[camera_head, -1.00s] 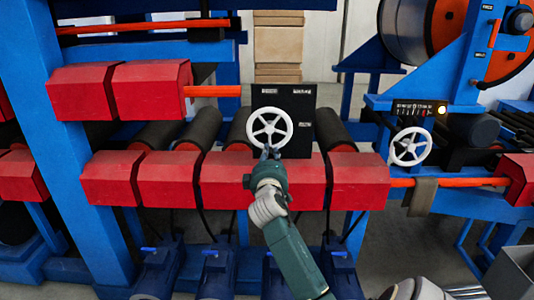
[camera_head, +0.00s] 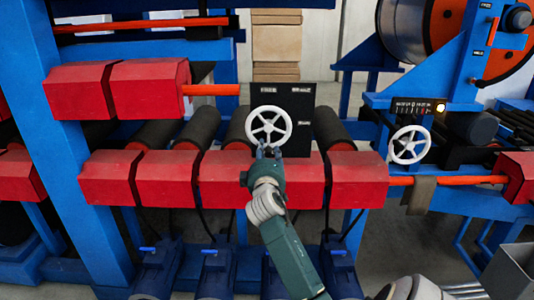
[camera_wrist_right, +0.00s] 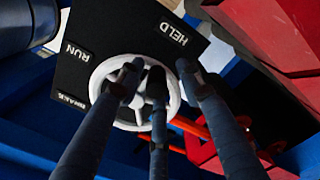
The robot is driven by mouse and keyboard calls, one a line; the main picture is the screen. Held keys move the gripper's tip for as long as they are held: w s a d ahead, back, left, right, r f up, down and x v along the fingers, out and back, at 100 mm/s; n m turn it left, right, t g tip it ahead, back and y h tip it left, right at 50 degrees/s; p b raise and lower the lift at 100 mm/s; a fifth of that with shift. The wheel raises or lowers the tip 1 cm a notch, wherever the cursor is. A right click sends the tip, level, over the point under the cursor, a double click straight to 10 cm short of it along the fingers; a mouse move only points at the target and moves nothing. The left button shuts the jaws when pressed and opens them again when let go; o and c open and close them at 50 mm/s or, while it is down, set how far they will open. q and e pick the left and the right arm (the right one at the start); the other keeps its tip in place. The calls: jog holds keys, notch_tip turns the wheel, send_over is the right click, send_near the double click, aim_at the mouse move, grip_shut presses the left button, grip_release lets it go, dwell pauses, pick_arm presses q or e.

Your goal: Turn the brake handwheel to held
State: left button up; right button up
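The brake handwheel (camera_head: 268,126) is a white spoked wheel on a black panel (camera_head: 299,97) with small white labels. In the right wrist view the wheel (camera_wrist_right: 103,72) is partly hidden behind my fingers. There the panel reads HELD (camera_wrist_right: 173,34) and RUN (camera_wrist_right: 76,51), tilted, with a small label, apparently BRAKE (camera_wrist_right: 69,99), beside the wheel. My right gripper (camera_head: 269,148) is at the wheel's lower rim, its fingertips apart. In the wrist view its three fingers (camera_wrist_right: 160,75) are spread in front of the wheel; contact cannot be told. My left gripper is not in view.
A second white handwheel (camera_head: 409,145) stands to the right below a small scale panel (camera_head: 418,106). A row of red blocks (camera_head: 228,180) runs below the black panel, close under my gripper. Dark rollers (camera_head: 199,127) lie behind them. A blue post (camera_head: 70,130) stands at left.

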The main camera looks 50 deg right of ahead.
jog(key=v, duration=1.2)
jog(key=shift+w+f, duration=0.1)
